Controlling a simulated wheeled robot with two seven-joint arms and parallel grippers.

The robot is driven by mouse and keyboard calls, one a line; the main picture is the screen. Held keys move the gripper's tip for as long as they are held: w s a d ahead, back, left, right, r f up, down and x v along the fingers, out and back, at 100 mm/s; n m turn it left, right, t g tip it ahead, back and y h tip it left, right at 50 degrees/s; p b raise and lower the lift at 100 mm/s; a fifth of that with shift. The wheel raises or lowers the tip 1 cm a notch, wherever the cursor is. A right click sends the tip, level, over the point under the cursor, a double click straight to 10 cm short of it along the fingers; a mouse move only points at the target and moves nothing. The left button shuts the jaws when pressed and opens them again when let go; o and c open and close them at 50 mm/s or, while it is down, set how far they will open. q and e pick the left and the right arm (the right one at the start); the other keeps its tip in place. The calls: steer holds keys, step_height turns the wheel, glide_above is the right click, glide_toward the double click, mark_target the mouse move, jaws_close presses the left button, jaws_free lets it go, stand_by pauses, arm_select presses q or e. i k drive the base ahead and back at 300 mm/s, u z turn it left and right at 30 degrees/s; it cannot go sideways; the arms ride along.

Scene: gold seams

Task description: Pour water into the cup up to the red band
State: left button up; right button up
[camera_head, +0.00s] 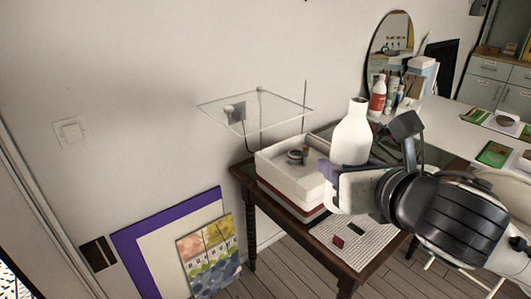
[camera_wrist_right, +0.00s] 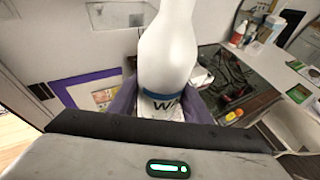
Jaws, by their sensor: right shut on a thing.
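A white bottle (camera_head: 350,134) with a narrow neck stands upright in my right gripper (camera_head: 347,168), above the right part of a dark wooden table. In the right wrist view the bottle (camera_wrist_right: 167,55) shows a blue band and dark letters starting with "W", and the purple fingers (camera_wrist_right: 160,106) close on both sides of it. A small round object (camera_head: 296,155) sits in the white basin (camera_head: 275,167) left of the bottle; I cannot tell whether it is the cup. No red band on a cup is visible. My left gripper is not in view.
A clear shelf (camera_head: 255,108) hangs on the wall above the basin. A red-and-white bottle (camera_head: 377,96) and a round mirror (camera_head: 388,45) stand behind. Framed pictures (camera_head: 207,258) lean at the left wall.

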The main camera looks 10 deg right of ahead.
mark_target(294, 160)
steer(key=u, duration=3.45)
steer(key=k, duration=3)
steer(key=z, duration=1.65)
steer(key=i, duration=0.5)
steer(key=u, duration=0.05)
